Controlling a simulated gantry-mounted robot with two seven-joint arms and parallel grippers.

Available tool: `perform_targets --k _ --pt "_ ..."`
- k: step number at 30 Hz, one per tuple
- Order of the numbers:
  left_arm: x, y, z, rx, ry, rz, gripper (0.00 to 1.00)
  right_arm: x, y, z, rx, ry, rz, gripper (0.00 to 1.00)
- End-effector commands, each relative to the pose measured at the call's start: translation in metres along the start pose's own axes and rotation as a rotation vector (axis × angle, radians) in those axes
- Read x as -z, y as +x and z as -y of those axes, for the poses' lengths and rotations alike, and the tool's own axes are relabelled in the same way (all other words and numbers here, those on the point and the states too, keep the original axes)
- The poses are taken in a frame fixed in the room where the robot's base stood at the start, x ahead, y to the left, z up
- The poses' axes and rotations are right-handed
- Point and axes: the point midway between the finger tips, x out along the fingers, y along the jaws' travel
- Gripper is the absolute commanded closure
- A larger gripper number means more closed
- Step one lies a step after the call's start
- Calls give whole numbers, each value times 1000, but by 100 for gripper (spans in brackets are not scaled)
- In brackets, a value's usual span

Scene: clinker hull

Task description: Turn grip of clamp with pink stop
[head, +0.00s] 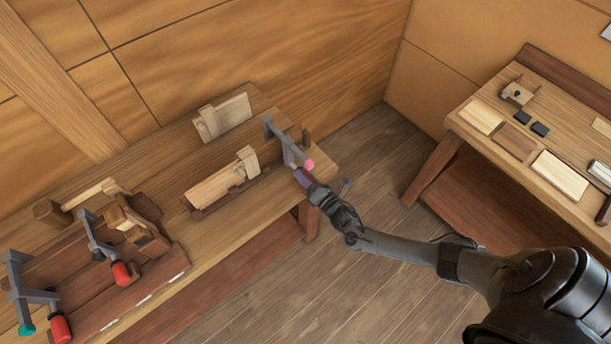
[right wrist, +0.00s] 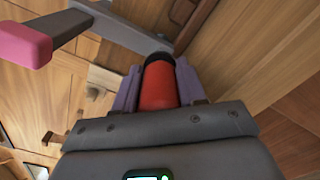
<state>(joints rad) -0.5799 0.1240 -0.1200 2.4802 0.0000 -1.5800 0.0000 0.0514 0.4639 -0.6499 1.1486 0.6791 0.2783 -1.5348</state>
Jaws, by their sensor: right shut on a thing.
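The clamp with the pink stop has a grey metal bar (head: 288,148) and stands at the right end of the long workbench. Its pink stop (head: 309,165) sticks out at the near end and shows large in the right wrist view (right wrist: 24,45). My right gripper (head: 303,178) reaches the clamp from the lower right. In the right wrist view its purple fingers are shut on the clamp's red grip (right wrist: 160,84), one on each side. In the head view the fingers hide the grip. My left gripper is not in view.
Two other clamps with red grips, one with a teal stop (head: 27,330), stand at the bench's left end (head: 225,247). A pale wood block (head: 215,185) lies in a holder mid-bench. A second table (head: 462,127) with wood pieces stands right. Open floor lies between.

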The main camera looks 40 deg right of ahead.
Motion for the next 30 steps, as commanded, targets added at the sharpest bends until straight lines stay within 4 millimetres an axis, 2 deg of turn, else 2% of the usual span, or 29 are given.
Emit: perform_targets --k 10,26,27,30 --pt "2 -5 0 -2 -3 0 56 -2 2 -2 -1 -141 3 90" --pt "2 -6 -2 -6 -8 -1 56 -2 2 -1 -1 -163 3 90" --pt "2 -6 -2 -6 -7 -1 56 -2 2 -1 -1 -163 3 55" --pt "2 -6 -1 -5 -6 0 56 -1 1 -1 -1 -163 3 40"
